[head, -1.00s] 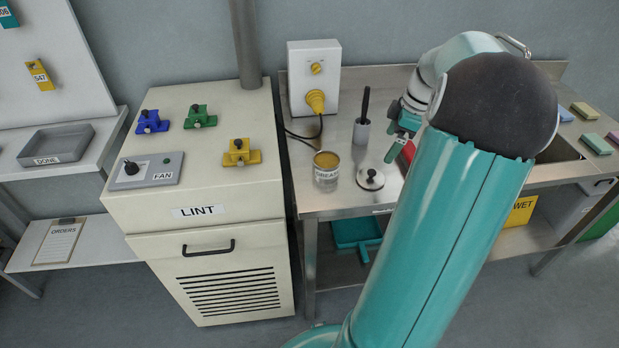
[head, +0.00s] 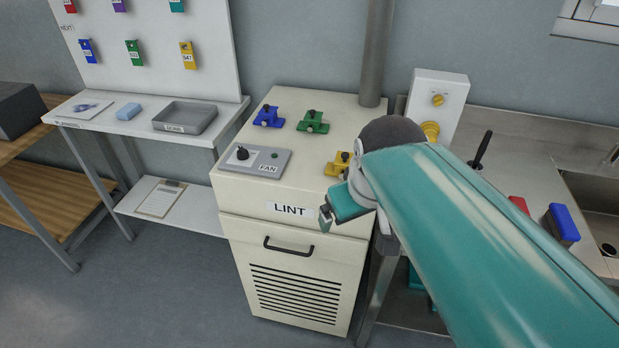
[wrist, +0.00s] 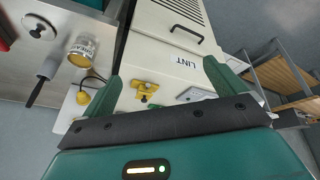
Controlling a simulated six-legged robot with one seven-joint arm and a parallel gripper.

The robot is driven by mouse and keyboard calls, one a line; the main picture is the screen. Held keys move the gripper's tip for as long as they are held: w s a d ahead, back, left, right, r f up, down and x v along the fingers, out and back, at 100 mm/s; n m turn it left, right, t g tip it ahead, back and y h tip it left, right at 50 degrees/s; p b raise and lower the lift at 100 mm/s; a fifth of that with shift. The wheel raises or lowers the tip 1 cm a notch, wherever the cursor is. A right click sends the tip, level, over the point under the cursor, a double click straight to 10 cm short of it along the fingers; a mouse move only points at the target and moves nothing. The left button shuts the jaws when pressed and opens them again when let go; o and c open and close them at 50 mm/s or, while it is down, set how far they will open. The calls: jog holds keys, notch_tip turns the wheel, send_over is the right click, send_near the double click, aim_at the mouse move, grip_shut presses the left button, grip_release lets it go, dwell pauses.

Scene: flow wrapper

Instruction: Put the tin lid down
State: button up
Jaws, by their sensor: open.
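The tin lid (wrist: 37,27), a round metal disc with a black knob, lies flat on the steel counter in the wrist view. The tin (wrist: 82,50), labelled and open, showing a yellow top, stands beside it, apart from it. In the head view my arm hides both. My gripper (wrist: 161,70) is open with nothing between its fingers. In the head view my gripper (head: 326,218) is by the front right edge of the lint cabinet, well away from the lid.
The lint cabinet (head: 237,192) carries blue, green and yellow clamps and a fan switch box (head: 255,161). The steel counter (wrist: 28,78) also holds a black-handled brush (wrist: 45,76). A grey tray (head: 186,117) sits on the left shelf. The floor in front is clear.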

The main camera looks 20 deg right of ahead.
jog(key=shift+m+t+y, duration=0.4)
jog(key=shift+m+t, duration=0.1)
jog(key=shift+m, duration=0.1)
jog(key=s+a, duration=0.1)
jog(key=a, duration=0.1)
jog(key=s+a+f, duration=0.1)
jog(key=s+a, duration=0.1)
jog(key=shift+s+a, duration=0.2)
jog(key=shift+s, duration=0.1)
